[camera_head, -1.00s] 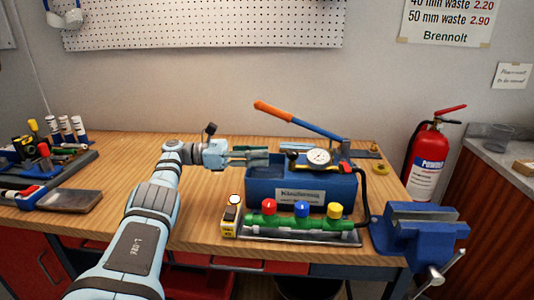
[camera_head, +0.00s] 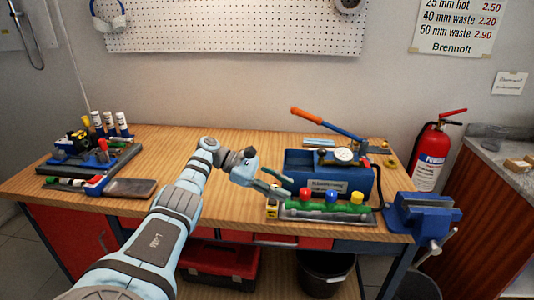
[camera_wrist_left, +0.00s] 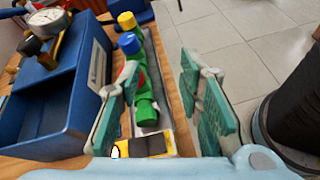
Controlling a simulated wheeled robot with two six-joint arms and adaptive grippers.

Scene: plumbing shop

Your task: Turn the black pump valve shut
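The blue test pump (camera_head: 300,178) stands on the workbench with a white-faced gauge (camera_head: 344,155) on top. Its black valve knob (camera_head: 322,152) is small beside the gauge; the wrist view shows the knob (camera_wrist_left: 30,44) more clearly at the upper left, clear of the fingers. My left gripper (camera_head: 279,184) is open and empty at the pump's front left corner. My right gripper is out of view.
The green manifold (camera_head: 318,206) with red, blue and yellow caps lies in front of the pump. The orange-tipped pump lever (camera_head: 325,122) rises behind it. A blue vise (camera_head: 425,212) is at the right bench edge. The bench's left middle is clear.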

